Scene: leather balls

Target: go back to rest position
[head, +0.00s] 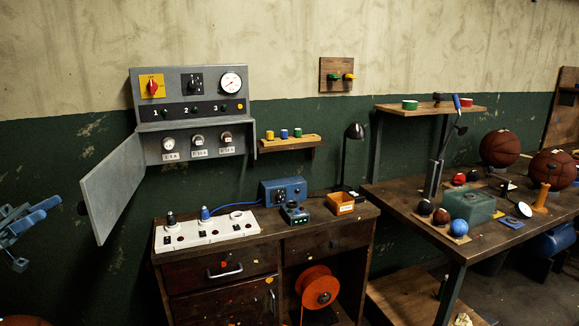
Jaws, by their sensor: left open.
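My left gripper (30,232) is at the left edge of the head view, in front of the dark green wall. It is open, with nothing seen between its fingers. It is apart from the grey electrical cabinet (190,85) and its open door (112,188). My right gripper is not in view.
The cabinet door swings out towards my left gripper. A wooden cabinet (222,268) bears a white socket strip (205,232), a blue box (283,191) and a black lamp (354,132). At right, a workbench (400,198) holds leather balls (500,148) and small items.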

